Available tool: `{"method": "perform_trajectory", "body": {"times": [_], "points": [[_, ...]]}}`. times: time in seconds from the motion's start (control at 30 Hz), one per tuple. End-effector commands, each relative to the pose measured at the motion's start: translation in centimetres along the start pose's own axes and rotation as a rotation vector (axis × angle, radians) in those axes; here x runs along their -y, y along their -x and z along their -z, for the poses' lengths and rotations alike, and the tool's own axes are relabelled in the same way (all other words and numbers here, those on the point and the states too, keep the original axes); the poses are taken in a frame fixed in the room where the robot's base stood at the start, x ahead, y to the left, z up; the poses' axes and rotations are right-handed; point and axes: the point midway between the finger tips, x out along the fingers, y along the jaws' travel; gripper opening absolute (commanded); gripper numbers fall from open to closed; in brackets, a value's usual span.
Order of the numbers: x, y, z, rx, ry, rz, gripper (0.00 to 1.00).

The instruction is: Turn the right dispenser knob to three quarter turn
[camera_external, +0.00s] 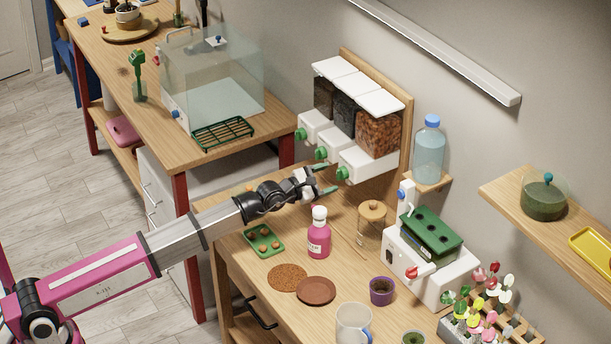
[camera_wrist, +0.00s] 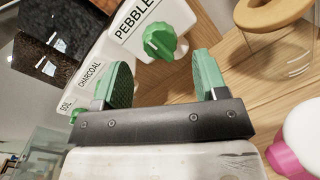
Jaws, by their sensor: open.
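The right dispenser (camera_external: 367,165) holds brown pebbles and has a white front labelled PEBBLE in the wrist view (camera_wrist: 126,28), where the label is partly cut off. Its green knob (camera_wrist: 160,42) shows a pale mark on its face; the knob also appears in the external view (camera_external: 342,173). My gripper (camera_wrist: 163,70) is open and empty, with its two green fingers apart. In the wrist view the knob lies beyond the fingertips, between them, with a visible gap. In the external view my gripper (camera_external: 331,179) is just below and left of the knob.
The charcoal dispenser (camera_wrist: 92,72) and soil dispenser (camera_wrist: 66,103) with green knobs stand beside it. A pink bottle (camera_external: 319,236), a lidded glass jar (camera_external: 371,222) and a white machine (camera_external: 431,262) stand on the wooden table below. A water bottle (camera_external: 429,152) is to the right.

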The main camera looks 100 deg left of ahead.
Motion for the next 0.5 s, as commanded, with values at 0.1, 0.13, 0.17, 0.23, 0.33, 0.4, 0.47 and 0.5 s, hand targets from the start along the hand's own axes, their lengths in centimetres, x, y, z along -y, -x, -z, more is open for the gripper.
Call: {"method": "perform_trajectory", "body": {"times": [0.1, 0.13, 0.17, 0.23, 0.33, 0.4, 0.47, 0.5], "points": [[0.0, -2.3, -0.1, 0.0, 0.0, 0.0, 0.66], [0.0, -2.6, -0.1, 0.0, 0.0, 0.0, 0.66], [0.0, -2.9, 0.0, 0.0, 0.0, 0.0, 0.66], [0.0, -3.4, 0.0, 0.0, 0.0, 0.0, 0.66], [0.0, -3.5, 0.0, 0.0, -0.001, 0.0, 0.66], [0.0, -3.5, 0.0, 0.0, -0.001, 0.0, 0.66], [0.0, -3.5, 0.0, 0.0, -0.001, 0.0, 0.66], [0.0, -3.5, 0.0, 0.0, -0.001, 0.0, 0.66]]}}
